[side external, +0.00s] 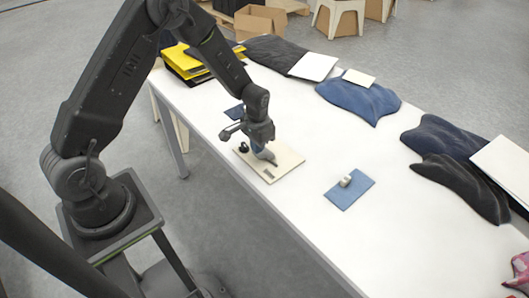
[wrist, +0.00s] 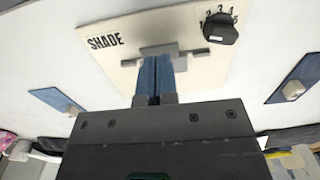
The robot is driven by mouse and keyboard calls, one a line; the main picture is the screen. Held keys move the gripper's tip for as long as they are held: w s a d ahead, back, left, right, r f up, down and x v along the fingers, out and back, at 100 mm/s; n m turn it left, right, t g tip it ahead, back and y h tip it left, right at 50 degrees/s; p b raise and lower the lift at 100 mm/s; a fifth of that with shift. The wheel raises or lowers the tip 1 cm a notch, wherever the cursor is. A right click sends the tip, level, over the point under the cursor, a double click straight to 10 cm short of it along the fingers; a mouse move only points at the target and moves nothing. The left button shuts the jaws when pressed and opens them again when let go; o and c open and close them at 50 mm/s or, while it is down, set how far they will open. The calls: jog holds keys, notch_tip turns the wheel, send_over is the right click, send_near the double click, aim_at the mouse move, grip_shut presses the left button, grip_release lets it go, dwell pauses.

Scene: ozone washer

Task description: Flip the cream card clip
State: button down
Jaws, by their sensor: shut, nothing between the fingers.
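The cream card (side external: 290,160) lies flat on the white table. In the wrist view the card (wrist: 125,60) carries the printed word SHADE, a dark dial with numbers (wrist: 220,30) and a grey clip-like piece (wrist: 190,57). My gripper (side external: 270,159) points down over the card's middle. In the wrist view its blue fingers (wrist: 156,62) are together and empty, with their tips at the grey piece and partly covering it. I cannot tell if they touch it, or which way it is flipped.
A blue pad (side external: 342,200) with a small pale block lies right of the card. A dark blue pad (side external: 234,112) lies behind it. Folded clothes (side external: 358,100) and a yellow stack (side external: 185,62) line the table's far side. The table between is clear.

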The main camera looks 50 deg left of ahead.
jog(key=shift+f, duration=1.05)
dwell(0.4)
jog(key=shift+r, duration=3.5)
jog(key=shift+r, duration=0.1)
jog(key=s+d+r+t, duration=0.1)
jog(key=s+d+r, duration=0.15)
jog(key=r, duration=0.55)
jog(key=s+d+r+t, duration=0.1)
jog(key=s+r, duration=0.3)
jog(key=r, duration=0.4)
jog(key=s+d+r+t, duration=0.1)
jog(key=s+r, duration=0.3)
jog(key=s, duration=0.4)
jog(key=s+d+r+t, duration=0.2)
jog(key=s+r, duration=0.3)
jog(key=s, duration=0.3)
jog(key=shift+d+t, duration=0.2)
jog(key=shift+t, duration=0.1)
